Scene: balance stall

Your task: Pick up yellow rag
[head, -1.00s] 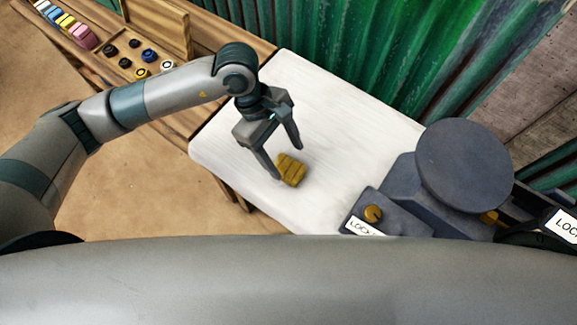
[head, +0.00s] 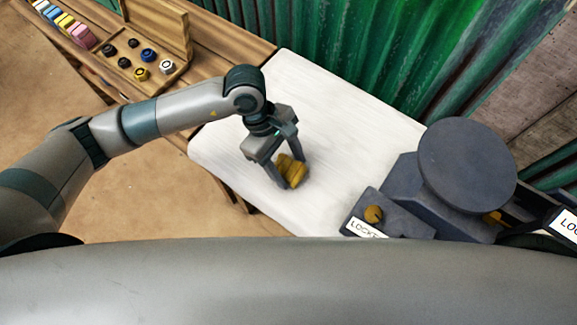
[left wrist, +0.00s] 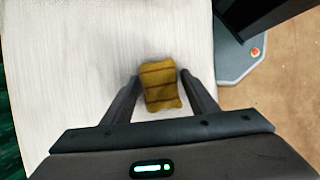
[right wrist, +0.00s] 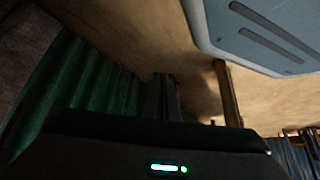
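The yellow rag (head: 292,171) is a small folded, mustard-coloured cloth with dark stripes on the white tabletop (head: 345,125). It also shows in the left wrist view (left wrist: 161,86), between the fingertips. My left gripper (head: 291,172) points down over the rag with one finger on each side. The fingers are open, close beside the rag's edges; I see no clear grip, and the rag appears to lie on the table. My right gripper (right wrist: 165,78) shows only in the right wrist view, dark, its fingers together and empty, away from the rag.
A dark grey balance with a round plate (head: 467,165) and a brass knob (head: 373,214) stands right of the rag. A wooden tray (head: 142,60) with several round weights is at the upper left. A green corrugated wall (head: 370,50) runs behind. White tabletop around the rag is clear.

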